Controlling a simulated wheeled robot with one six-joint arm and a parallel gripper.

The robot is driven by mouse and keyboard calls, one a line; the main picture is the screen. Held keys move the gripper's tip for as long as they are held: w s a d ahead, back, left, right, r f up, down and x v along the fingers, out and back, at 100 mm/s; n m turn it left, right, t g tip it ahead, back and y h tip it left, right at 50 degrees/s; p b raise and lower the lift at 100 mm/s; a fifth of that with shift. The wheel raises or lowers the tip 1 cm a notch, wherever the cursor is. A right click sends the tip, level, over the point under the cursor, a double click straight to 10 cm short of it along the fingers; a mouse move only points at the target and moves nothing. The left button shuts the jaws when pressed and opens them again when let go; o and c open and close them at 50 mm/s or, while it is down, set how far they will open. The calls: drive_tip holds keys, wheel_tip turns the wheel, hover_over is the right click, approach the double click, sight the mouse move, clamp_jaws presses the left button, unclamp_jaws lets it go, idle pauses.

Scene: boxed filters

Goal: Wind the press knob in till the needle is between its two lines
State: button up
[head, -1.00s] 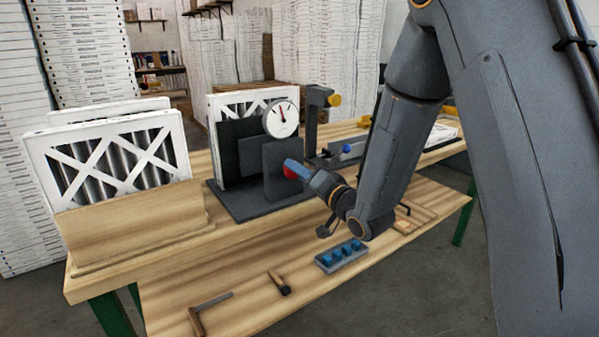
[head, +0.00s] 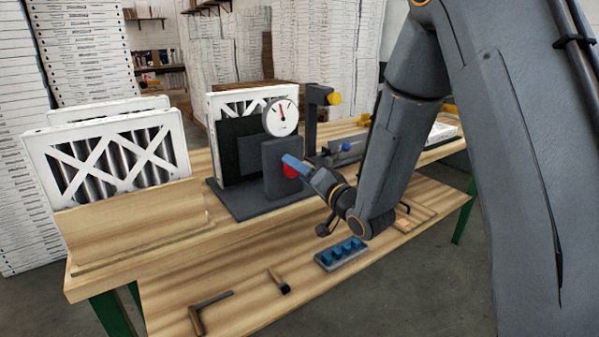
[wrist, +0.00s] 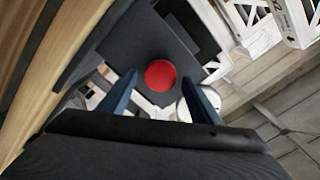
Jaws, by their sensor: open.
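The red press knob (head: 290,171) sits on the front of the dark grey press (head: 277,169) on the bench. It shows whole as a round red disc (wrist: 160,75) in the wrist view. My gripper (head: 298,166) is at the knob, its blue fingers apart. In the wrist view the fingers of my gripper (wrist: 165,92) stand open to either side of the knob, with gaps. A white dial (head: 281,117) stands above the press with its needle pointing near the top; its two lines are too small to tell. A white-framed filter (head: 228,103) stands in the press.
More white-framed filters (head: 110,160) stand in a wooden holder (head: 130,225) at left. A tray of blue pieces (head: 341,254), a dark-headed tool (head: 279,282) and an L-shaped tool (head: 203,311) lie on the lower front shelf. A post with a yellow knob (head: 334,98) stands behind.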

drive_tip(key=b+v, duration=0.1)
drive_tip(key=v, duration=0.6)
drive_tip(key=shift+s+d, duration=0.2)
drive_tip(key=shift+s, duration=0.1)
drive_tip(key=s+d+f+n+g+h, duration=0.2)
drive_tip(key=s+d+f+g+h, duration=0.4)
drive_tip(key=d+f+h, duration=0.5)
drive_tip(key=s+d+g, duration=0.1)
drive_tip(key=s+g, duration=0.3)
drive_tip(key=s, duration=0.5)
drive_tip(key=s+d+n+g+y, duration=0.1)
drive_tip(key=s+g, duration=0.3)
drive_tip(key=s, duration=0.6)
drive_tip(key=shift+s+d+f+n+g, duration=0.3)
drive_tip(key=shift+d+f+g, duration=0.15)
drive_tip(key=shift+d, duration=0.3)
